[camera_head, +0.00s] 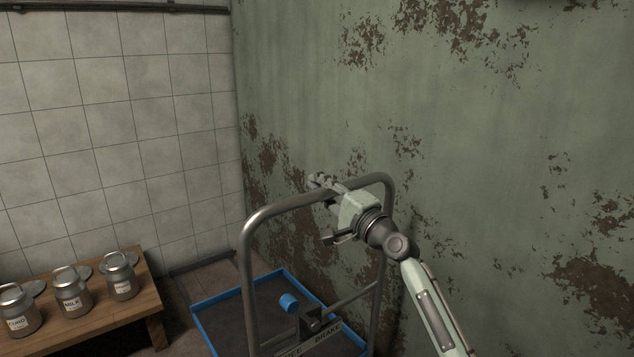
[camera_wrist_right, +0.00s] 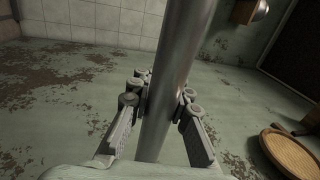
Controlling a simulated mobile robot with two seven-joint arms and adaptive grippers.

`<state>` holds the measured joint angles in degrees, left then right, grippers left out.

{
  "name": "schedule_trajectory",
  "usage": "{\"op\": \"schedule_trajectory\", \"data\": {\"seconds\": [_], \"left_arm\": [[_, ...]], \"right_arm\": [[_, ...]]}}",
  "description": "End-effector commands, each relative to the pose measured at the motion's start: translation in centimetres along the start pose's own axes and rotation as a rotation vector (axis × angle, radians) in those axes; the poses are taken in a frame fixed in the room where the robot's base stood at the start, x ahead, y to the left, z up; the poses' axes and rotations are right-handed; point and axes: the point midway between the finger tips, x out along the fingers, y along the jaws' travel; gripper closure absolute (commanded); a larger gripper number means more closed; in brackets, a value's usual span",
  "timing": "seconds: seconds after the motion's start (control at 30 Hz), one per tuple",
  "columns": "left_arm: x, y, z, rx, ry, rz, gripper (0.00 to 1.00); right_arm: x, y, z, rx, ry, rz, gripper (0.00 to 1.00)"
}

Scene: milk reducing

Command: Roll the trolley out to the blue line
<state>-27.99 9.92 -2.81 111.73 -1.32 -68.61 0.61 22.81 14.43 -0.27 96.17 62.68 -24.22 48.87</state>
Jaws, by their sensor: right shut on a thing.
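The trolley has a dark deck with a blue rim (camera_head: 216,308) and a grey tubular handle (camera_head: 246,268) standing up from it. My right gripper (camera_head: 323,184) is at the handle's top bar, right of its middle. In the right wrist view, my right gripper (camera_wrist_right: 163,105) is shut around the steel handle tube (camera_wrist_right: 172,55), one finger on each side. A small blue cylinder-like part (camera_head: 289,302) and a plate lettered "BRAKE" (camera_head: 325,338) show low on the trolley. The blue line and my left gripper are not in view. The wheels are hidden.
A wooden bench (camera_head: 144,300) at left carries several labelled metal cans (camera_head: 72,293). A peeling green wall (camera_head: 480,150) runs close along the trolley's right side. A tiled wall (camera_head: 130,130) stands behind. A round wooden thing (camera_wrist_right: 290,153) shows in the right wrist view.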

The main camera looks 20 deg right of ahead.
Motion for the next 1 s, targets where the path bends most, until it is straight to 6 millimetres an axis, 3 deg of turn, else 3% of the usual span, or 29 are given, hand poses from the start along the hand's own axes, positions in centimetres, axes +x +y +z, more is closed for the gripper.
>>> {"op": "schedule_trajectory", "data": {"seconds": [0.4,0.43,0.6,1.0], "left_arm": [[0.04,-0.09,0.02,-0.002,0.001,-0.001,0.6],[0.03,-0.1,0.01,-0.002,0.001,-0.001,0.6],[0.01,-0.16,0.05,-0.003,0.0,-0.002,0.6],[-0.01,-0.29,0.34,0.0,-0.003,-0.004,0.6]], "right_arm": [[-0.07,0.0,0.05,0.0,-0.001,0.0,1.0],[-0.07,0.0,0.05,0.0,-0.001,0.0,0.82],[-0.06,-0.02,0.03,0.0,-0.001,0.0,0.61],[-0.76,0.02,-0.02,0.0,0.0,0.0,0.61]]}}
